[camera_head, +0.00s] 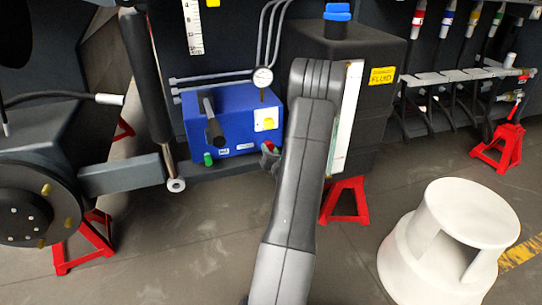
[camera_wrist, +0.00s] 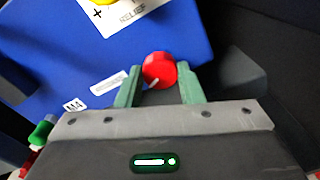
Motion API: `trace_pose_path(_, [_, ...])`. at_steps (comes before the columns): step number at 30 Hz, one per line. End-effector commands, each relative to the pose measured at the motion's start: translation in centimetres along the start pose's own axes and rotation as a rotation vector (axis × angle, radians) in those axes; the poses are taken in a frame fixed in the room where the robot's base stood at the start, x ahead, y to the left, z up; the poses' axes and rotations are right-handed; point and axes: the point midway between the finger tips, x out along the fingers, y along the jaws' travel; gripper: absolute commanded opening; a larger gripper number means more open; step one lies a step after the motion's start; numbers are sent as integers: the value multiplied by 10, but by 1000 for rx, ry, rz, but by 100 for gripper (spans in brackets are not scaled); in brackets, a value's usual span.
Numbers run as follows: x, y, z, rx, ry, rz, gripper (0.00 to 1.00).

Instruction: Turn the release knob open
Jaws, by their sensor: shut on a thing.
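The red knob (camera_wrist: 158,68) is at the lower edge of the blue unit, between the two green fingers of my gripper (camera_wrist: 158,80) in the wrist view. A short pale mark on the knob points to the lower left. My gripper is shut on this knob, one finger on each side. In the head view my gripper (camera_head: 268,157) is at the lower right corner of the blue unit (camera_head: 235,103), with a little red showing there; my arm hides part of that area.
A yellow knob on a white plate (camera_head: 266,120) labelled RELIEF sits above the red knob. A gauge (camera_head: 262,77), a black handle (camera_head: 212,125) and a green fitting (camera_head: 208,158) are close by. A black fluid tank (camera_head: 345,50) stands to the right. A white step stool (camera_head: 440,240) stands on the floor.

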Motion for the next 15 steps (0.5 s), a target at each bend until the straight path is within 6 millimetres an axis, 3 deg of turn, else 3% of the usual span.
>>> trace_pose_path(15, [-1, 0, -2, -489, -10, -14, 11])
